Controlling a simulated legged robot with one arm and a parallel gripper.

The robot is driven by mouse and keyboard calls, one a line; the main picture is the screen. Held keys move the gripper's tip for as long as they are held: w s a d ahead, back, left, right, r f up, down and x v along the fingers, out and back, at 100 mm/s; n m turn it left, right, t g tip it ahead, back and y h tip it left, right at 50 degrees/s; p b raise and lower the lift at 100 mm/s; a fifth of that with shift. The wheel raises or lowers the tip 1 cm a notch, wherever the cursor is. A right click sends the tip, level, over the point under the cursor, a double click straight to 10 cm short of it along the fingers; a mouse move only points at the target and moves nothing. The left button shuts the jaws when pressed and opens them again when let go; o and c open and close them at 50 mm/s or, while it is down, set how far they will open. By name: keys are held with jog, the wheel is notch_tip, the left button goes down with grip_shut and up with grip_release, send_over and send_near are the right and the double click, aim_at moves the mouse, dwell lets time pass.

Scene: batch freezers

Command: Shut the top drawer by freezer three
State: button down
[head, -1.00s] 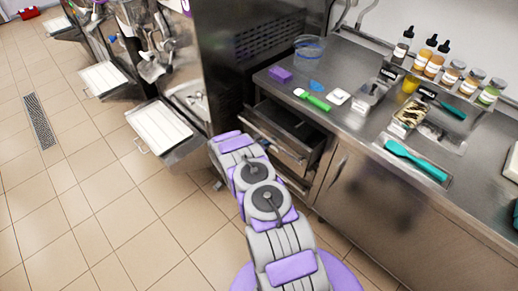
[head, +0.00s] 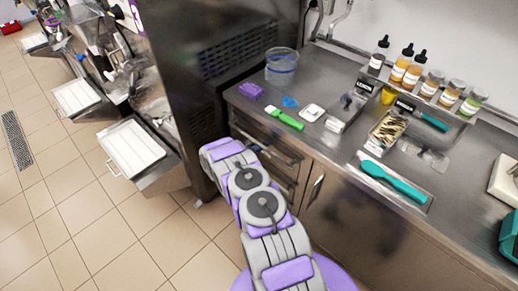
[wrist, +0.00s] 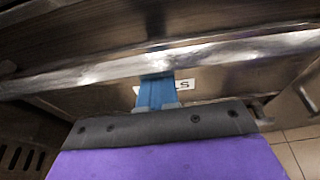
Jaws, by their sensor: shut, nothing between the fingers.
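The top drawer (head: 284,148) is the upper metal drawer under the counter, beside the freezer (head: 235,60). In the head view its front looks flush or nearly flush with the cabinet; I cannot tell if a small gap is left. In the wrist view the drawer front (wrist: 222,75) fills the middle, with a bright metal bar across it and a white label partly hidden by my fingers. My gripper (wrist: 156,88) is shut and empty, its blue fingertips at the drawer front by the label. In the head view my arm hides my gripper and part of the drawers.
A lower drawer (head: 285,186) and a cabinet door (head: 340,205) are under the counter (head: 330,148). On top are a green-handled tool (head: 287,119), a purple block (head: 250,91), a clear tub (head: 281,66) and several bottles.

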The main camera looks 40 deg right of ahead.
jog(key=shift+s+d+r, duration=0.1)
jog(key=shift+s+d, duration=0.05)
jog(key=shift+d, duration=0.1)
